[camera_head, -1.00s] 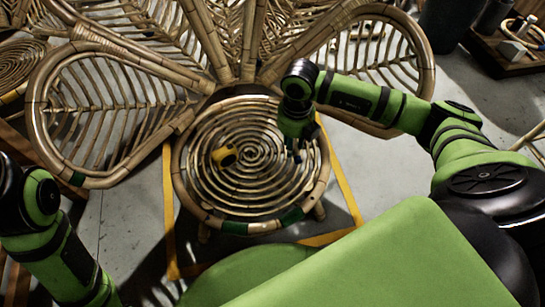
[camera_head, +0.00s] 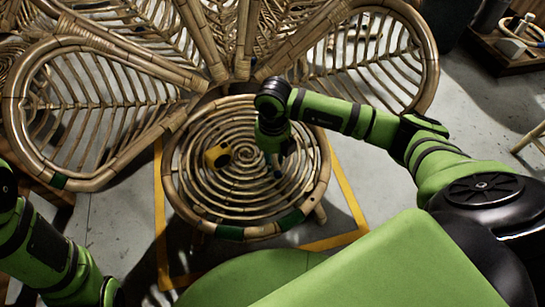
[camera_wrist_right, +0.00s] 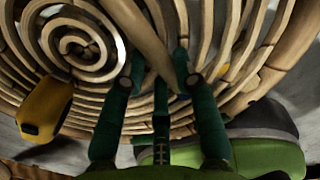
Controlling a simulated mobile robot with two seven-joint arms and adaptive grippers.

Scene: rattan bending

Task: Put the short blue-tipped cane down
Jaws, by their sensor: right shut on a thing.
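My right gripper (camera_head: 276,168) points down over the round spiral rattan seat (camera_head: 185,190), right of its centre. In the right wrist view its green fingers (camera_wrist_right: 155,75) close around a pale cane (camera_wrist_right: 148,38), which runs from the top edge down between them. I take this to be the short blue-tipped cane. A small dark blue spot (camera_head: 278,174) shows at the fingertips in the head view. The rest of the cane is hidden by the gripper or blends with the seat. I cannot tell whether it touches the seat. My left gripper is out of view.
Large rattan petal panels (camera_head: 90,110) rise behind the seat. Yellow floor tape (camera_head: 160,230) surrounds it. A wooden tray (camera_head: 505,55) stands at far right.

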